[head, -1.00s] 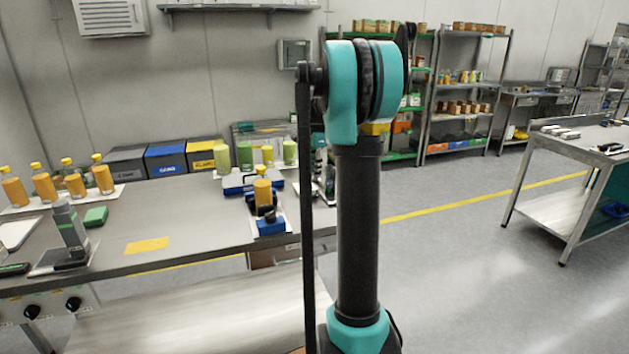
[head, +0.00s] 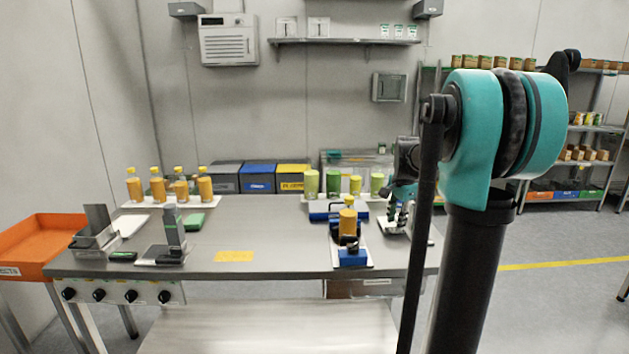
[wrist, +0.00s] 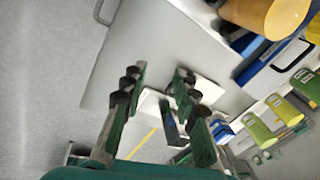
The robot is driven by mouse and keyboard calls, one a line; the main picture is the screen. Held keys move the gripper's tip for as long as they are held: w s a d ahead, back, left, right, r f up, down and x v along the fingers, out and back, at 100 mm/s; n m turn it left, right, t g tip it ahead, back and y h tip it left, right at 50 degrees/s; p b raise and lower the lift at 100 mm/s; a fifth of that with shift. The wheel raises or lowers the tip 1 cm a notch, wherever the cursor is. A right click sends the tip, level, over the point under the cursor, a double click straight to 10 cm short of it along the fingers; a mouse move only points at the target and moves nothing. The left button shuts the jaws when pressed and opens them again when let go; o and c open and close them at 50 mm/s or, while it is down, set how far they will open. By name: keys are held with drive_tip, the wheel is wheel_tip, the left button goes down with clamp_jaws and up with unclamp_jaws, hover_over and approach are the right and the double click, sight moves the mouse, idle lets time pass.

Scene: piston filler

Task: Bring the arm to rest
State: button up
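My arm (head: 475,265) rises at the right of the head view, with a teal joint at its top. My gripper (wrist: 158,82) shows in the wrist view with its two dark green fingers spread apart and nothing held between them. In the head view the gripper (head: 398,212) is small and partly hidden behind my arm, over the right end of the metal bench (head: 290,255). An orange bottle (head: 348,222) stands in a blue and black fixture just left of it. A large orange bottle also shows in the wrist view (wrist: 262,12), apart from the fingers.
Several orange bottles stand on a white tray (head: 150,203) at the bench's left. Green containers (head: 334,182) stand behind the fixture, and grey, blue and yellow bins (head: 258,178) line the back. An orange tray (head: 38,245) is at far left. Open floor (head: 560,310) lies right.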

drive_tip(key=s+a+f+n, duration=0.3)
drive_tip(key=s+f+n, duration=0.1)
drive_tip(key=s, duration=0.5)
drive_tip(key=s+a+f+n+t, duration=0.1)
drive_tip(key=s+a+f+n, duration=0.2)
drive_tip(key=s+f+n, duration=0.2)
drive_tip(key=s+a+f+n, duration=0.3)
drive_tip(key=s+f+n, duration=0.2)
drive_tip(key=s, duration=0.8)
wheel_tip(320, 180, down, 2)
drive_tip(key=shift+s+a+f+t, duration=0.2)
drive_tip(key=shift+s+a+t, duration=0.2)
